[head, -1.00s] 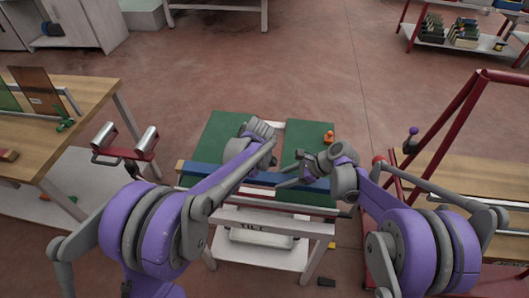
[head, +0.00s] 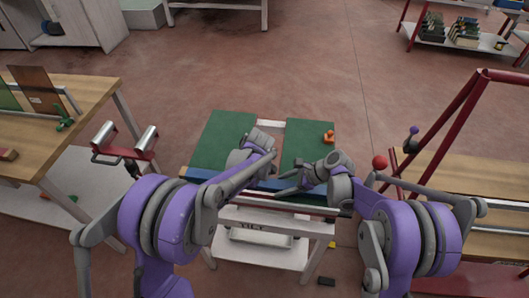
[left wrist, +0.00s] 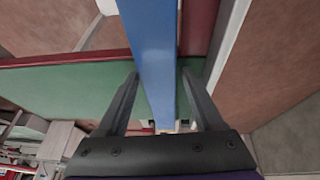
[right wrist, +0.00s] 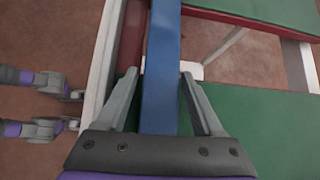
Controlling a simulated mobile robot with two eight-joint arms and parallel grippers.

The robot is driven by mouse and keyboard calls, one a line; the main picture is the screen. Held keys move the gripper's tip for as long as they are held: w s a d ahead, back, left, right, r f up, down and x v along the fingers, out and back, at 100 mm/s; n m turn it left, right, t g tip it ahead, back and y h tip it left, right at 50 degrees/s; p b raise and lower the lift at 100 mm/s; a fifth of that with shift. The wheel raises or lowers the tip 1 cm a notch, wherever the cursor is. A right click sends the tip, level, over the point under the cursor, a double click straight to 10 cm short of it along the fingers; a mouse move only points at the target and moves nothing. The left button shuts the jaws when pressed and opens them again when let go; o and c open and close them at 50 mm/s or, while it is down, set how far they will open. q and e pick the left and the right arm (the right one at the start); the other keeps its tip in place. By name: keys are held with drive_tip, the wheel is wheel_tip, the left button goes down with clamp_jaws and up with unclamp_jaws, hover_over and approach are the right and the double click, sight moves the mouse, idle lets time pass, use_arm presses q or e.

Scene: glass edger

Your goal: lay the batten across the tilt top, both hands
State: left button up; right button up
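The batten (head: 262,184) is a long blue bar. It runs left to right across the near part of the green tilt top (head: 213,141); I cannot tell if it touches the top. My right gripper (head: 282,183) has its fingers around the batten, which also shows between them in the right wrist view (right wrist: 160,100). My left gripper is hidden behind its own arm in the head view. In the left wrist view the left gripper (left wrist: 160,75) has its fingertips close on both sides of the batten (left wrist: 152,40).
A small orange object (head: 328,137) sits on the tilt top's far right. A wooden bench (head: 85,95) stands at left, with a roller stand (head: 125,150) beside it. A red frame (head: 450,125) stands at right. The floor beyond the tilt top is clear.

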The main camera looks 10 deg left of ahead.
use_arm(q)
drive_tip(key=shift+o, duration=0.7)
use_arm(e)
drive_tip(key=shift+o, duration=0.7)
use_arm(q)
drive_tip(key=shift+r, duration=0.15)
